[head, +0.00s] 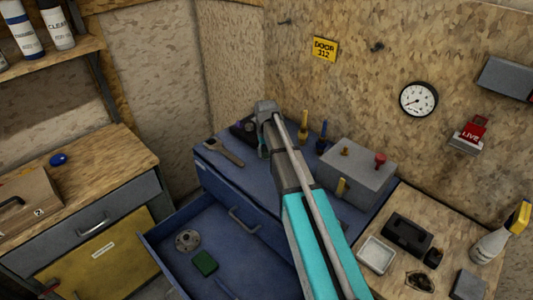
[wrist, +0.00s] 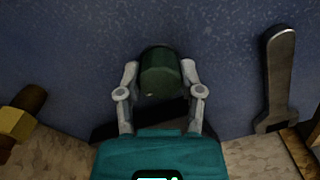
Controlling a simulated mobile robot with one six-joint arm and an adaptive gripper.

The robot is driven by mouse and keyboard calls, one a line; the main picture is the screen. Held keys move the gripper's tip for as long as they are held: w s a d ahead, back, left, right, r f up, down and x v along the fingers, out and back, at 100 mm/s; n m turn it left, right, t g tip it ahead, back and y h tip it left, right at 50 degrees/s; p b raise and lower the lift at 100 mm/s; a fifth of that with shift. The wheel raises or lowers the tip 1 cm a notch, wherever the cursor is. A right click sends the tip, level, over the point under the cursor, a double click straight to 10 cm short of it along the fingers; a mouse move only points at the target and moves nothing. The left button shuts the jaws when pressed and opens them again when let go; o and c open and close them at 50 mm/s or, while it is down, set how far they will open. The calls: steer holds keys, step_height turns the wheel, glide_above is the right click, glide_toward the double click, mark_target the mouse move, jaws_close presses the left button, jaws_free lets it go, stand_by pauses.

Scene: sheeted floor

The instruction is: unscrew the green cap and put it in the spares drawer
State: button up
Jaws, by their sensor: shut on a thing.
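My gripper (wrist: 160,76) is shut on the green cap (wrist: 160,66), a dark green cylinder, with one finger on each side. What lies under the cap is hidden, so I cannot tell whether it is still on a thread. In the head view my arm reaches over the blue bench top (head: 300,185), and I cannot make out the cap there. A blue drawer (head: 158,248) stands open below the bench top, at the lower left. I cannot read any label on it.
The drawer holds a grey flanged disc (head: 187,240) and a green block (head: 205,263). A wrench (head: 224,151) lies left of my arm. Upright brass fittings (head: 303,130) and a grey box (head: 356,172) stand to its right. The drawer has free floor around these parts.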

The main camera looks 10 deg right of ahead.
jaws_close()
steer(key=shift+n, duration=2.2)
steer(key=n, duration=0.4)
steer(key=shift+n, duration=0.3)
steer(key=n, duration=1)
steer(key=o, duration=0.9)
jaws_free()
steer(key=shift+o, duration=0.2)
